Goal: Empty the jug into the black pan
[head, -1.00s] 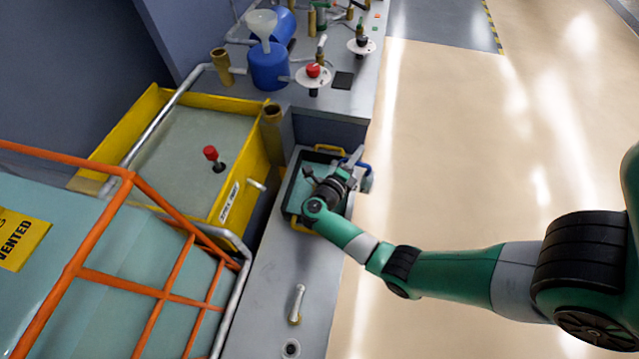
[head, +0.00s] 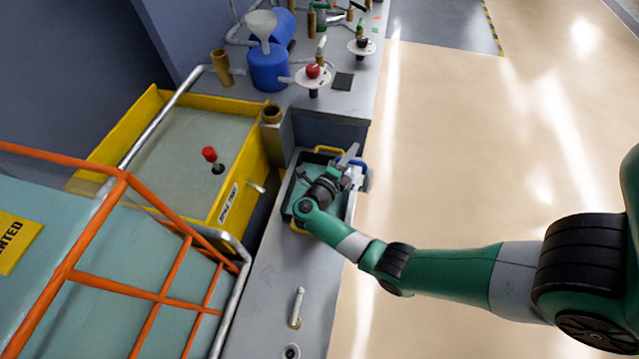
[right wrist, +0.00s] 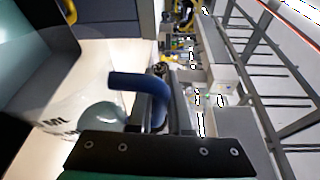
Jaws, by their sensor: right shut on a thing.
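The black pan (head: 289,187) with yellow handles sits on the grey bench in the head view, holding teal liquid. Its dark rim also shows at the upper left of the right wrist view (right wrist: 55,40). My right gripper (head: 345,168) is over the pan's right side, shut on the jug's blue handle (right wrist: 138,82). The translucent jug (right wrist: 70,118) has dark markings and some teal liquid showing inside. It looks tilted, but its exact angle is unclear. In the head view my gripper largely hides the jug. My left gripper is not in view.
A yellow-walled tank (head: 258,160) with a red-topped knob (head: 209,154) stands left of the pan. An orange rail (head: 100,215) crosses the lower left. A blue container (head: 268,70) with a funnel stands behind. Open floor lies to the right.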

